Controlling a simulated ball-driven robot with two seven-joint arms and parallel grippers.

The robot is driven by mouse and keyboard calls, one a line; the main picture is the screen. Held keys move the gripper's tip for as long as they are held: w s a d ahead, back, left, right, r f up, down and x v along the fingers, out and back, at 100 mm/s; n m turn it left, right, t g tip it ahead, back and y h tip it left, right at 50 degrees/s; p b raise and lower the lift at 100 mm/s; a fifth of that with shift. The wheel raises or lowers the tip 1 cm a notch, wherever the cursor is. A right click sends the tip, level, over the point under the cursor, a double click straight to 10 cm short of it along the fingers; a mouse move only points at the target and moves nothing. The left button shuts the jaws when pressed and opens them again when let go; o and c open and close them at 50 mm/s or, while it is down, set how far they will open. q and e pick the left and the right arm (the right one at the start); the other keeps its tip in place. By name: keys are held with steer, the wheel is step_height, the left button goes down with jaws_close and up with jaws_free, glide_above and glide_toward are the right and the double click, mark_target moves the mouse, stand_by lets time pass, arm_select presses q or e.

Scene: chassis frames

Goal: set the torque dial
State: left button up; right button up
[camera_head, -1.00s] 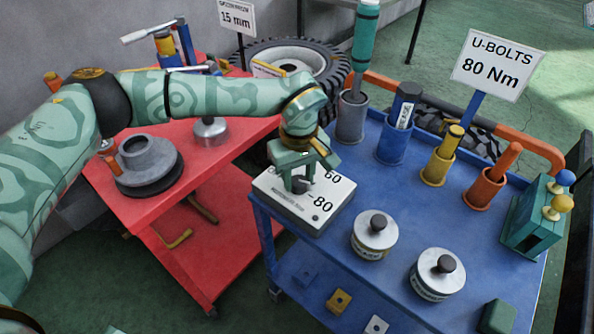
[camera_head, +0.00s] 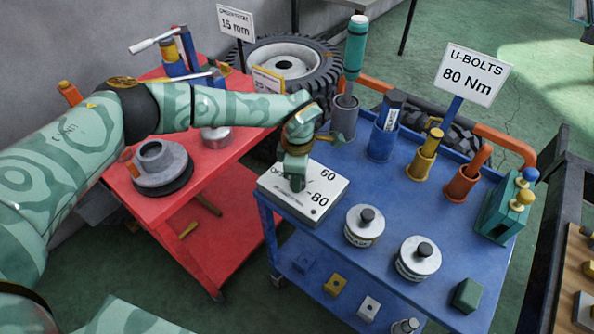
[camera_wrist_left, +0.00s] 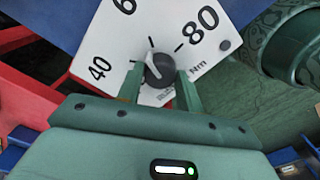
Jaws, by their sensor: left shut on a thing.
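The torque dial is a white box (camera_head: 325,187) on the near left corner of the blue cart's top, marked 60 and 80 in the head view. The wrist view shows its white face (camera_wrist_left: 100,45) with 40, 60, 80 and Nm. My left gripper (camera_head: 295,182) reaches down over the box. In the wrist view its two fingers (camera_wrist_left: 157,85) are shut on the dark round knob (camera_wrist_left: 160,70), one on each side. A sign (camera_head: 473,74) reads U-BOLTS 80 Nm. My right gripper is not in view.
On the blue cart (camera_head: 330,230) stand two lidded tins (camera_head: 364,227) (camera_head: 418,260), coloured holders along the back, and a green block (camera_head: 467,295). A red cart (camera_head: 225,165) with a grey flanged part (camera_head: 160,165) stands left, beneath my left arm.

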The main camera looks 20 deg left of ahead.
arm_select(q)
steer(key=n+p, duration=0.1)
steer(key=n, duration=0.1)
steer(key=n+p, duration=0.1)
steer(key=shift+r+n, duration=0.2)
steer(key=shift+n, duration=0.2)
steer(key=n+p, duration=0.2)
steer(key=n, duration=0.1)
steer(key=shift+n, duration=0.3)
steer(key=n+p, duration=0.3)
steer(key=n, duration=0.3)
steer(key=shift+p, duration=0.4)
steer(key=n+p, duration=0.2)
steer(key=n, duration=0.2)
steer(key=shift+n, duration=0.3)
steer(key=shift+f+n+p, duration=0.15)
steer(key=shift+n+p, duration=0.4)
steer(key=shift+n, duration=0.95)
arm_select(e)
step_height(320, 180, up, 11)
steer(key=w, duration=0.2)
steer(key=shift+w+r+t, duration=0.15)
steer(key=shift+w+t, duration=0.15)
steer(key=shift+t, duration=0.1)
arm_select(q)
steer(key=o, duration=1)
